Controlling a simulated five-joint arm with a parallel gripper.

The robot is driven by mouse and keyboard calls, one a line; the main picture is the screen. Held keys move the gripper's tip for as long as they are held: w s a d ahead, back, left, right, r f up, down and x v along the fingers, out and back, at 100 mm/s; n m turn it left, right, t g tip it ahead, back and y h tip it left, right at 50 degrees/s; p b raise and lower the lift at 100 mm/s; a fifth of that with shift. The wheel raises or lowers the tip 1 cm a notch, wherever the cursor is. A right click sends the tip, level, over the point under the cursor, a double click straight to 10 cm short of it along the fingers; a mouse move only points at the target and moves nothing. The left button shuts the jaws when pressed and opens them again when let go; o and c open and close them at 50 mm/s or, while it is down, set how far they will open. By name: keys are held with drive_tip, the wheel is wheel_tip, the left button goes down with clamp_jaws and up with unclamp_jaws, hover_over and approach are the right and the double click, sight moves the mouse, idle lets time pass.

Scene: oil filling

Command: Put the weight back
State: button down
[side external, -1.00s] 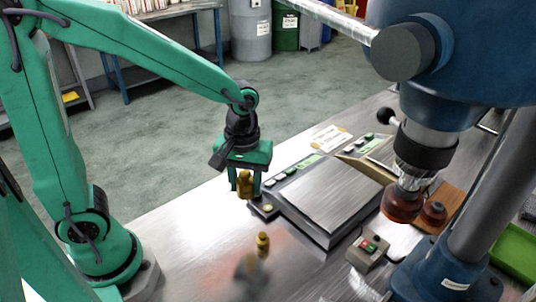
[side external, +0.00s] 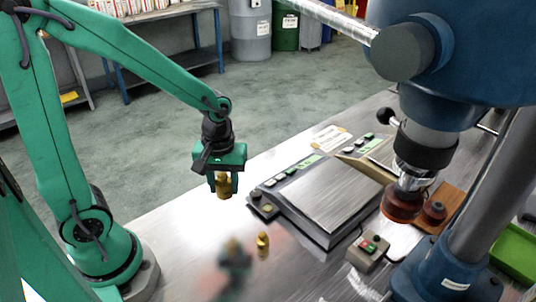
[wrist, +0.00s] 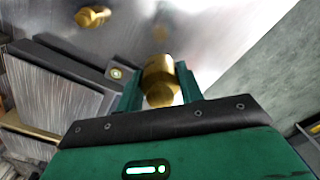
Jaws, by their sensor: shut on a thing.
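My gripper (side external: 224,186) is shut on a brass weight (side external: 223,187) and holds it upright above the steel table, left of the scale. The held weight (wrist: 160,82) also shows between the fingers in the wrist view. A second, smaller brass weight (side external: 262,240) stands on the table, in front of and right of the gripper. It also shows in the wrist view (wrist: 92,17) at the upper left. The scale (side external: 325,195) has a bare, empty steel plate.
A drill press (side external: 425,130) stands over the right side. A small switch box (side external: 368,249) sits in front of the scale. A green tray (side external: 514,252) lies at the far right. The table (side external: 180,245) is clear around the gripper at the left.

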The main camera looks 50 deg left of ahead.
drive_tip(key=w+a+f, duration=0.1)
drive_tip(key=a, duration=0.1)
drive_tip(key=a+f, duration=0.2)
drive_tip(key=a, duration=0.1)
drive_tip(key=w+a+f, duration=0.1)
drive_tip(key=a+f, duration=0.1)
drive_tip(key=a, duration=0.1)
drive_tip(key=shift+w, duration=0.35)
drive_tip(key=shift+d+f, duration=0.1)
drive_tip(key=shift+f, duration=1.85)
drive_tip(key=shift+f, duration=0.1)
drive_tip(key=c, duration=0.9)
unclamp_jaws()
drive_tip(key=shift+r, duration=6.15)
